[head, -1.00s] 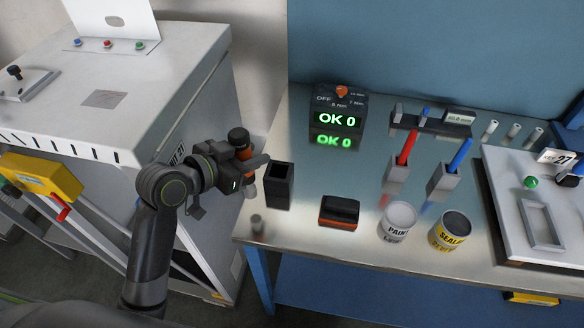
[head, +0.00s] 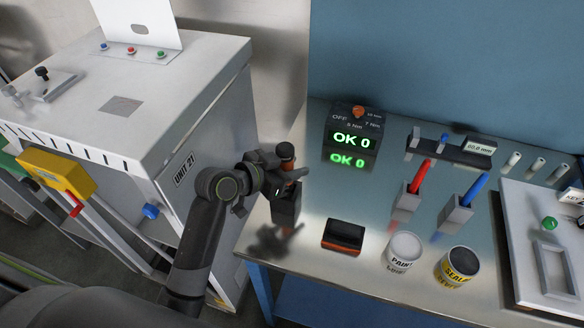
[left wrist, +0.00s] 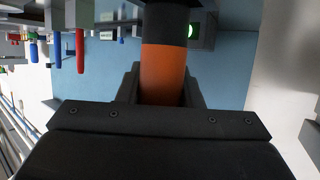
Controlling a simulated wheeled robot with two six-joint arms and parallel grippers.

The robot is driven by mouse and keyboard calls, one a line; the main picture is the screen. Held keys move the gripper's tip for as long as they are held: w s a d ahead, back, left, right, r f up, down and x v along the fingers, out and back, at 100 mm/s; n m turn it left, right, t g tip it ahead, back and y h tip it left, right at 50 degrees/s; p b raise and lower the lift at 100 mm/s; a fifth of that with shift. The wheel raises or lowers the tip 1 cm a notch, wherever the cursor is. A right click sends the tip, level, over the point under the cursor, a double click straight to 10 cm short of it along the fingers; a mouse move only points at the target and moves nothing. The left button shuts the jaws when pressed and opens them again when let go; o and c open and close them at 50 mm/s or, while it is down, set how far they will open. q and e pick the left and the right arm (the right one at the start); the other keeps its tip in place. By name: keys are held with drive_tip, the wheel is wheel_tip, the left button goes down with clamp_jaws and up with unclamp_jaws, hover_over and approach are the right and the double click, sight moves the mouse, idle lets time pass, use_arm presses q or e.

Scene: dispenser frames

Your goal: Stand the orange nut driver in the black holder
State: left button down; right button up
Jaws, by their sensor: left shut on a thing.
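The orange nut driver (head: 287,164) has a black-topped orange handle and stands roughly upright. In the head view my left gripper (head: 289,174) is shut on it. The left wrist view shows its orange handle (left wrist: 163,72) between the fingers (left wrist: 160,88). The black holder (head: 286,210) is a square upright box near the bench's left edge. The gripper and driver appear just above it and hide its opening. I cannot tell whether the driver's lower end is inside it. My right gripper is not in view.
An orange-and-black block (head: 343,236), a paint can (head: 403,250) and a sealant can (head: 457,266) stand along the bench front. Grey holders with a red tool (head: 420,178) and a blue tool (head: 472,190) are behind. A lit display (head: 353,138) stands behind the holder. A white cabinet (head: 215,150) is left.

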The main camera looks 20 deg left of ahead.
use_arm(q)
drive_tip(key=shift+f, duration=0.5)
drive_tip(key=c, duration=1)
unclamp_jaws()
drive_tip(key=shift+f, duration=0.1)
